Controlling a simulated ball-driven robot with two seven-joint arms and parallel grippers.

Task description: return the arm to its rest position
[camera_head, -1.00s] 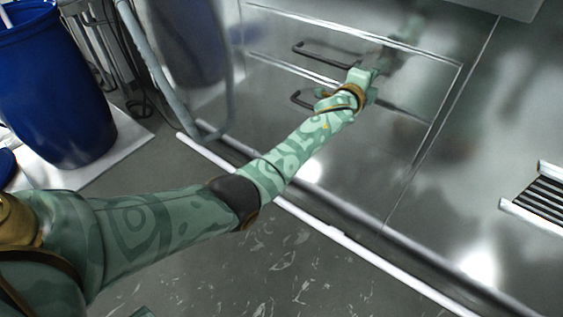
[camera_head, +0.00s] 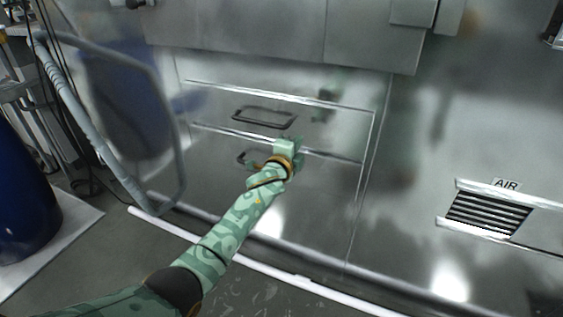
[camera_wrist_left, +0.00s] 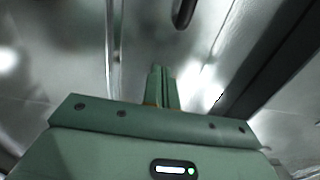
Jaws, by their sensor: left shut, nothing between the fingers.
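My left arm reaches up from the bottom left in the head view, in front of a steel cabinet front. My left gripper (camera_head: 297,146) is at its end, beside two dark drawer handles. In the left wrist view the gripper's fingers (camera_wrist_left: 161,82) are together, with nothing between them. The upper handle (camera_head: 264,117) is above and left of the gripper. The lower handle (camera_head: 243,157) is partly hidden behind my wrist. Whether the gripper is clear of the metal by much is hard to tell. My right gripper is not in view.
A vent labelled AIR (camera_head: 488,213) is on the steel front at the right. A blue barrel (camera_head: 22,200) stands on a white mat at the left, near a grey hose (camera_head: 88,105). A white strip (camera_head: 290,283) runs along the floor at the cabinet's foot.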

